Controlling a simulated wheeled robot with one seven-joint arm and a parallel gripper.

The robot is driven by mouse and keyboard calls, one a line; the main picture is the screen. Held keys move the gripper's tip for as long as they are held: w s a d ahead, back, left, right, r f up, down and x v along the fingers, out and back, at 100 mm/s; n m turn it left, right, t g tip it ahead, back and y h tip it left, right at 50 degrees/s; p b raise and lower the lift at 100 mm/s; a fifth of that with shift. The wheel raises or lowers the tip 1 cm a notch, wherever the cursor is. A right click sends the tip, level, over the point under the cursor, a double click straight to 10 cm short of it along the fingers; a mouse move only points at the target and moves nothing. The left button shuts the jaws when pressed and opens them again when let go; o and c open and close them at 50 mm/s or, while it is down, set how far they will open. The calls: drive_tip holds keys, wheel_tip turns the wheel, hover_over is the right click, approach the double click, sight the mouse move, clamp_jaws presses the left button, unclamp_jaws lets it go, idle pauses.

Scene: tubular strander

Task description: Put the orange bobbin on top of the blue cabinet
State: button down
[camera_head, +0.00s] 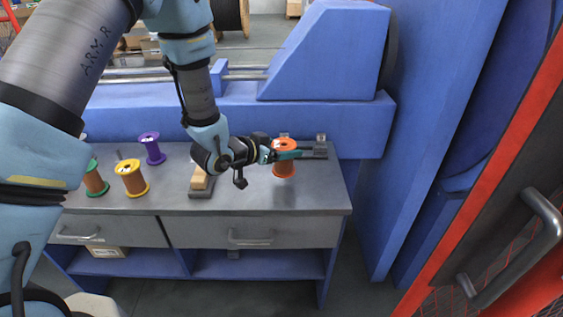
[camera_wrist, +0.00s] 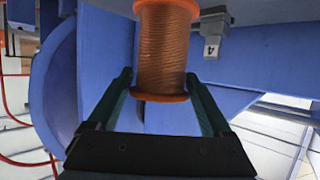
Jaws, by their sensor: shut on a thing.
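The orange bobbin (camera_head: 285,167), wound with copper-coloured wire, is at the right end of the grey-topped bench (camera_head: 320,197). My gripper (camera_head: 287,154) reaches it from the left and is shut on it. In the wrist view the bobbin (camera_wrist: 163,50) stands between the two green fingers, its orange flanges showing at both ends. A dark patch on the bench below it suggests that it hangs a little above the top. Several large blue bodies are in view, among them a sloped blue housing (camera_head: 330,55) behind the bench and a tall blue panel (camera_head: 425,130) at right; I cannot tell which is the cabinet.
Purple (camera_head: 152,149), yellow (camera_head: 132,179) and green (camera_head: 94,179) bobbins stand on the bench's left part. A wooden block (camera_head: 201,180) sits near its middle. A grey holder marked 4 (camera_wrist: 212,40) is beside the held bobbin. A red-framed mesh door (camera_head: 500,165) bounds the right.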

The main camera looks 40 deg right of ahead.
drive_tip(key=shift+f+p, duration=0.3)
drive_tip(key=shift+f, duration=1.85)
drive_tip(key=shift+f, duration=0.2)
unclamp_jaws()
drive_tip(key=shift+r, duration=0.2)
drive_tip(key=b+v, duration=0.2)
drive_tip(key=v, duration=1)
drive_tip(key=shift+w, duration=0.1)
